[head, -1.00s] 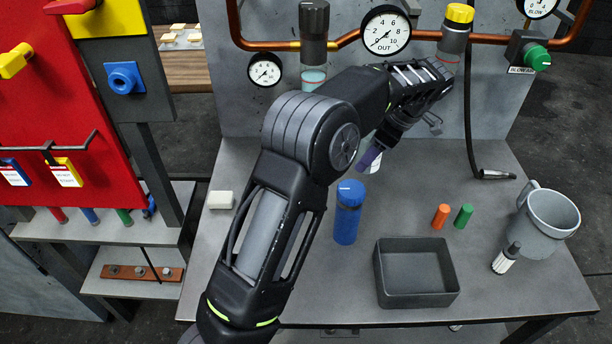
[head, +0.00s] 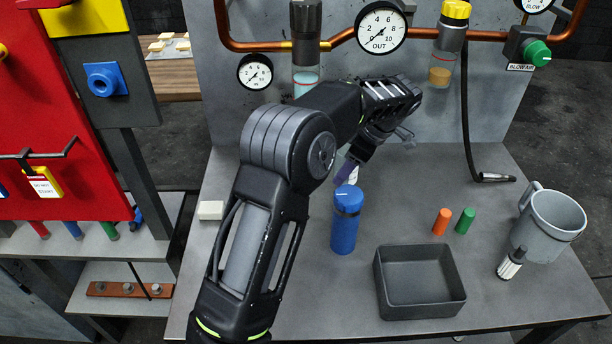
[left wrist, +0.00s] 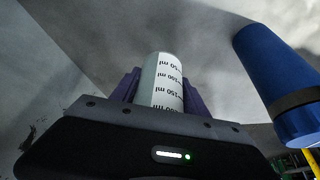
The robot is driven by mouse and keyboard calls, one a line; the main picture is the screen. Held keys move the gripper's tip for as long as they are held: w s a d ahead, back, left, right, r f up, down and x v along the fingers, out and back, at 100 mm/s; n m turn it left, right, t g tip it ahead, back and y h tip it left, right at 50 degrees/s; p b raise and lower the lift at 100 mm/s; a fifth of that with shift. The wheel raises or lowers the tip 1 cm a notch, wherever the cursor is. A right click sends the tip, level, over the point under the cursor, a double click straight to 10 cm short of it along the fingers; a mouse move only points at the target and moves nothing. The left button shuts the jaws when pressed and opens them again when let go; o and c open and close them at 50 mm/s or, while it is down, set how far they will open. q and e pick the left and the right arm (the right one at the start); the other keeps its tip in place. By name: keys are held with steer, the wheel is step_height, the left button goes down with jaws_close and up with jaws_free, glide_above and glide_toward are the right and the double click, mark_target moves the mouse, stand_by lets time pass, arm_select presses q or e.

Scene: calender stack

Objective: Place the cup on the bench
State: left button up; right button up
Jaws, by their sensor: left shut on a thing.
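The cup is a pale cylinder with ml marks, seen in the left wrist view (left wrist: 163,75) between purple fingers. My left gripper (left wrist: 163,98) is shut on it. In the head view my left gripper (head: 347,171) is above the bench (head: 430,185), just behind the blue bottle (head: 346,225); a small white part of the cup (head: 353,175) shows and the rest is hidden. I cannot tell whether the cup touches the bench. My right gripper is not in view.
A dark open tray (head: 420,308), orange (head: 441,222) and green (head: 464,220) cylinders, a grey mug (head: 548,228) and a small black-and-white bottle (head: 511,262) stand to the right. A white block (head: 211,210) lies at left. A panel with pipes and gauges (head: 380,27) rises behind.

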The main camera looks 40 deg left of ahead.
arm_select(q)
steer(key=a+f, duration=0.1)
steer(key=a, duration=0.1)
steer(key=a+f, duration=0.1)
steer(key=a, duration=0.1)
steer(key=s+a+f, duration=0.1)
steer(key=a, duration=0.1)
steer(key=shift+s+a+f+p, duration=0.1)
steer(key=shift+a+f+p, duration=0.15)
steer(key=shift+a+p, duration=0.1)
steer(key=shift+a+f, duration=0.1)
steer(key=shift+a, duration=0.05)
steer(key=a, duration=0.1)
steer(key=a+f, duration=0.1)
steer(key=a+f+p, duration=0.1)
steer(key=shift+s+a+f, duration=0.2)
steer(key=shift+s+a, duration=0.1)
steer(key=shift+s, duration=0.05)
steer(key=shift+f, duration=0.1)
steer(key=shift+f, duration=0.1)
steer(key=shift+f+b, duration=0.15)
steer(key=shift+b, duration=0.2)
steer(key=o, duration=1.3)
steer(key=shift+o, duration=0.2)
